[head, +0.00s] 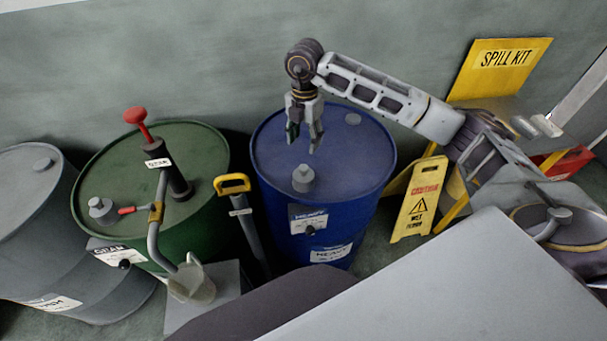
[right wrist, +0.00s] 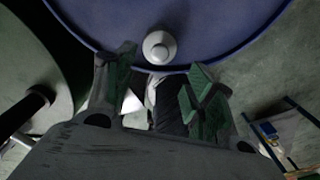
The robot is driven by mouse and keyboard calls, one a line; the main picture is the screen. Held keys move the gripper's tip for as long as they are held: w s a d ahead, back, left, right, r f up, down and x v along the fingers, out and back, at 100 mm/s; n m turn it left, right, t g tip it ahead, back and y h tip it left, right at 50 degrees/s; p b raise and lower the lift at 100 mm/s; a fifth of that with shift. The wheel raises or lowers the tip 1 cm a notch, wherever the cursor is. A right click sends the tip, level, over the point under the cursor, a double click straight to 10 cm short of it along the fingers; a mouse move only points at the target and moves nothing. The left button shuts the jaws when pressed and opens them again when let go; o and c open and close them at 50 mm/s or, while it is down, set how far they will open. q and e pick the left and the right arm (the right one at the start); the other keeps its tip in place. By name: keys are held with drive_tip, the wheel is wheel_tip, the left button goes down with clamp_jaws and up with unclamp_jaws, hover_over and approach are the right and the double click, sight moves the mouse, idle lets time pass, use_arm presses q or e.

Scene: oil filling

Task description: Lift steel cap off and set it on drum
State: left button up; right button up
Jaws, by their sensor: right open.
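A grey steel cap (head: 304,178) with a smaller knob on top sits upright on the near part of the blue drum's lid (head: 350,150). My right gripper (head: 304,140) points down above the lid, its fingers apart and empty, a little higher than the cap and not touching it. In the right wrist view, the cap (right wrist: 159,47) shows just beyond and between the open fingertips (right wrist: 160,68), on the blue lid (right wrist: 215,30). My left gripper is not in view.
A green drum (head: 200,150) with a red-handled pump (head: 175,175) and its own cap (head: 102,210) stands left. A yellow-handled tool (head: 240,205) stands between drums. A yellow caution sign (head: 418,200) stands right. Most of the blue lid is bare.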

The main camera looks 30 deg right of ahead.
sight(303, 167)
drive_tip(key=shift+f+p, duration=0.4)
drive_tip(key=shift+f, duration=3.05)
drive_tip(key=shift+s+a+f+p, duration=0.15)
drive_tip(key=shift+f+p, duration=0.25)
drive_tip(key=shift+f, duration=0.7)
drive_tip(key=shift+s+a+f+p, duration=0.15)
drive_tip(key=shift+f+p, duration=0.2)
drive_tip(key=shift+f, duration=1.2)
clamp_jaws()
drive_tip(key=shift+r, duration=0.15)
